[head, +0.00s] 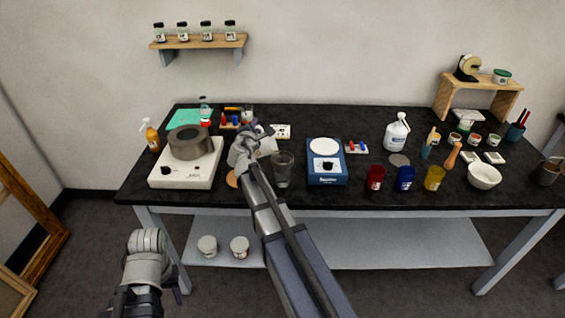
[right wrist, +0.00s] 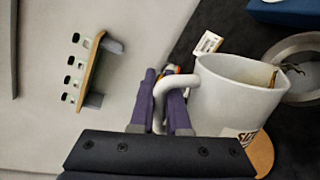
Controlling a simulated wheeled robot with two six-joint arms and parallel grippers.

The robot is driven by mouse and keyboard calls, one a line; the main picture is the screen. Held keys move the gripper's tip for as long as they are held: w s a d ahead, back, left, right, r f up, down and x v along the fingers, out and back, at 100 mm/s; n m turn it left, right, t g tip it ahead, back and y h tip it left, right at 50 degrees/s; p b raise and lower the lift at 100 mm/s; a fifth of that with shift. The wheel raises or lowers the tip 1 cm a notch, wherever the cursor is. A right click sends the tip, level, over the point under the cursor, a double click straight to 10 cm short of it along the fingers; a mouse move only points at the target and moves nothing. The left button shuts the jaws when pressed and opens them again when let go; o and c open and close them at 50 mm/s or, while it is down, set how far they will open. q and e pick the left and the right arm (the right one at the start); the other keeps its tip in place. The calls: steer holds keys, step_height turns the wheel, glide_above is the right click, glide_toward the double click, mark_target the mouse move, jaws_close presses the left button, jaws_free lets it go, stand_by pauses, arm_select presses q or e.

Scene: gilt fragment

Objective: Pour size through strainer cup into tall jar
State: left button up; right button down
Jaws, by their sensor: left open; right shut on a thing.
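My right gripper (head: 262,140) is shut on the handle of a pale grey mug (right wrist: 235,100), with its purple fingers (right wrist: 170,105) on either side of the handle. The mug bears a partly visible label; something brown shows at its rim. It is mostly hidden by my arm in the head view. A clear tall jar (head: 283,172) stands just right of my right gripper. A round metal rim (right wrist: 292,100) lies beyond the mug in the wrist view; I cannot tell if it is the strainer cup. My left gripper (head: 172,287) is open, low in front of the table.
A hotplate with a grey pot (head: 188,145) stands left, a blue scale (head: 326,165) right of the jar. Red, blue and yellow cups (head: 405,178) and a white bowl (head: 484,176) stand further right. A wooden disc (head: 232,179) lies beside my right arm.

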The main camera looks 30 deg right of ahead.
steer(key=shift+s+d+f+m, duration=0.15)
steer(key=shift+s+d+m, duration=0.15)
steer(key=shift+m, duration=0.2)
stand_by(1.4)
steer(key=shift+s+d+r+m+y, duration=0.25)
steer(key=shift+d+m+y, duration=0.05)
steer(key=shift+d, duration=0.2)
stand_by(0.4)
steer(key=shift+w+a+n, duration=0.45)
steer(key=shift+a+n, duration=0.05)
steer(key=shift+a, duration=0.1)
steer(key=shift+w+a+n, duration=0.4)
steer(key=shift+a+n, duration=0.1)
steer(key=shift+a, duration=0.1)
steer(key=f+b, duration=0.1)
steer(key=a+f+n+h+b, duration=0.1)
steer(key=shift+w+f+n+b, duration=0.15)
steer(key=shift+w+n+b, duration=0.05)
steer(key=shift+n+b, duration=0.1)
steer(key=shift+w+a+r+n+h+p, duration=0.2)
steer(key=shift+r+n+h+p, duration=0.1)
steer(key=shift+r+n, duration=0.2)
steer(key=shift+a+f+n+b, duration=0.3)
steer(key=shift+f+n+b, duration=0.2)
steer(key=shift+n+b, duration=0.15)
steer(key=shift+w+a+f+n+b, duration=0.15)
steer(key=shift+w+f+n+b, duration=0.1)
steer(key=shift+b, duration=0.1)
